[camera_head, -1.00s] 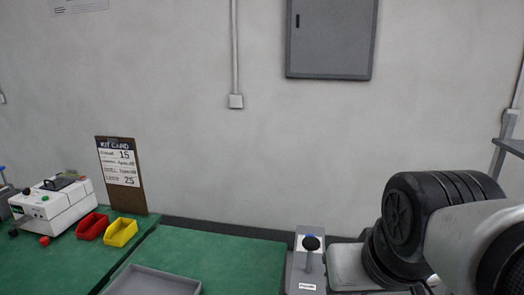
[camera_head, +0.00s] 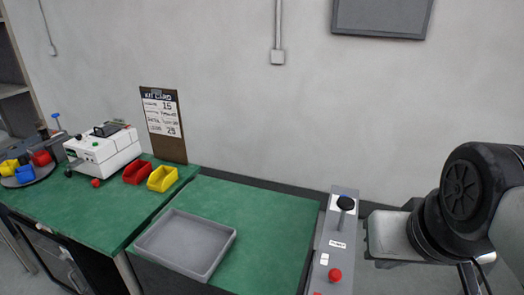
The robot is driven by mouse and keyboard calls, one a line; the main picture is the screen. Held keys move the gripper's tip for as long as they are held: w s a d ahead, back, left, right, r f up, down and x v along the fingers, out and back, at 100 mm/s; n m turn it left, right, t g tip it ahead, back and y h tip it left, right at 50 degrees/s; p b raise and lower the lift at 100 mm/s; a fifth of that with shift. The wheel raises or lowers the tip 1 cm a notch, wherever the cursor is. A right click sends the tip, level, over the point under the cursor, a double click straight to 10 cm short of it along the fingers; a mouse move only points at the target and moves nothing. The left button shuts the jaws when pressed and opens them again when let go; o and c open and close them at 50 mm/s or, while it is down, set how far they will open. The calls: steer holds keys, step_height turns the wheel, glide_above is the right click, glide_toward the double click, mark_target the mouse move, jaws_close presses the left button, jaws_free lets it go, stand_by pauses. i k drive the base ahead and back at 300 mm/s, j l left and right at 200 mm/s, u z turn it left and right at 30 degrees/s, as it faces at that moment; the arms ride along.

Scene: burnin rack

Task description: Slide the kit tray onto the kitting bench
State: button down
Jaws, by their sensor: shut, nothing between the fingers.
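The kit tray (camera_head: 231,247), a shallow grey empty tray, lies on a green-topped surface (camera_head: 275,230) in the middle of the head view. Its left edge is close to the seam with another green bench top (camera_head: 85,222) on the left, which carries a kit card, bins and a white device. Labels do not show which surface is the kitting bench. My arm is at the right edge, well apart from the tray. My gripper is out of the frame.
A grey control panel (camera_head: 322,265) with a black-topped lever (camera_head: 345,204) and a red button (camera_head: 335,275) stands right of the tray's surface. Red (camera_head: 137,173) and yellow (camera_head: 162,179) bins, a white device (camera_head: 104,152) and a kit card board (camera_head: 164,125) stand on the left bench.

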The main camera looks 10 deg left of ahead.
mark_target(192, 246)
steer(key=k+j, duration=0.65)
steer(key=i+j, duration=0.1)
steer(key=j, duration=1.1)
steer(key=i+j, duration=0.6)
steer(key=i, duration=0.05)
